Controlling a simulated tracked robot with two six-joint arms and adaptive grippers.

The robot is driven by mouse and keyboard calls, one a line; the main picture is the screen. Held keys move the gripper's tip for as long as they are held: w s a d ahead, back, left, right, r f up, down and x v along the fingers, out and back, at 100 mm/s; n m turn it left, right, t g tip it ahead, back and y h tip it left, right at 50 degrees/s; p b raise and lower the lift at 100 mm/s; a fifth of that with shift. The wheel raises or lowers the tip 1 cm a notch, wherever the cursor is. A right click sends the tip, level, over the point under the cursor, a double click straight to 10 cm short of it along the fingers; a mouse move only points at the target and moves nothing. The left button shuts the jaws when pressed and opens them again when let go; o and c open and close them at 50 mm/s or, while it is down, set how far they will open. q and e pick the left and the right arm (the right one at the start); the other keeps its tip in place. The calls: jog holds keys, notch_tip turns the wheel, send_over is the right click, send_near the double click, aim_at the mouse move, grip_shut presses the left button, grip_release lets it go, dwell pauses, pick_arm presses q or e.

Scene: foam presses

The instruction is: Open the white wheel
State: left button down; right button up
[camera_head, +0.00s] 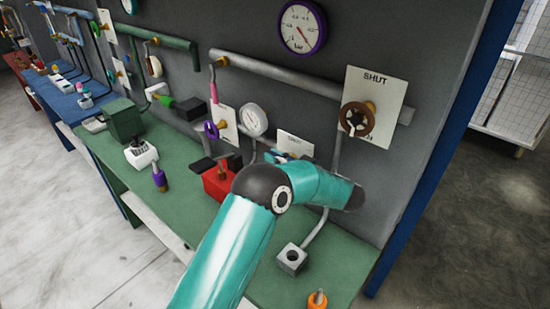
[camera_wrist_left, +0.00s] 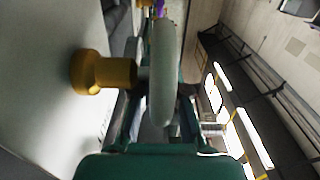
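My right gripper is not in view.
A brown wheel (camera_head: 357,118) stands before a plate marked SHUT (camera_head: 374,88). A purple-rimmed gauge (camera_head: 303,26) hangs above the grey pipe (camera_head: 290,77). A red box (camera_head: 218,183) and a dark green box (camera_head: 124,120) stand on the green bench (camera_head: 185,190).

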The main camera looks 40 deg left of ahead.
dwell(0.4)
pick_arm(q)
jog(key=shift+a+h, duration=0.15)
jog(key=shift+h, duration=0.85)
jog(key=h, duration=0.2)
jog(key=f+h, duration=0.1)
jog(key=shift+w+a+h, duration=0.1)
jog(key=shift+a+h, duration=0.2)
jog(key=shift+a, duration=0.05)
jog(key=h, duration=0.2)
jog(key=shift+a+f+h, duration=0.15)
jog(key=shift+f+h, duration=0.15)
jog(key=shift+f, duration=0.05)
notch_tip(320, 180, down, 2)
jog(key=h, duration=0.7)
jog(key=shift+g, duration=0.4)
jog(key=shift+d+f+h, duration=0.2)
jog(key=shift+h, duration=0.45)
jog(key=shift+d+f+h, duration=0.15)
jog(key=shift+f+h, duration=0.05)
jog(key=shift+h, duration=0.45)
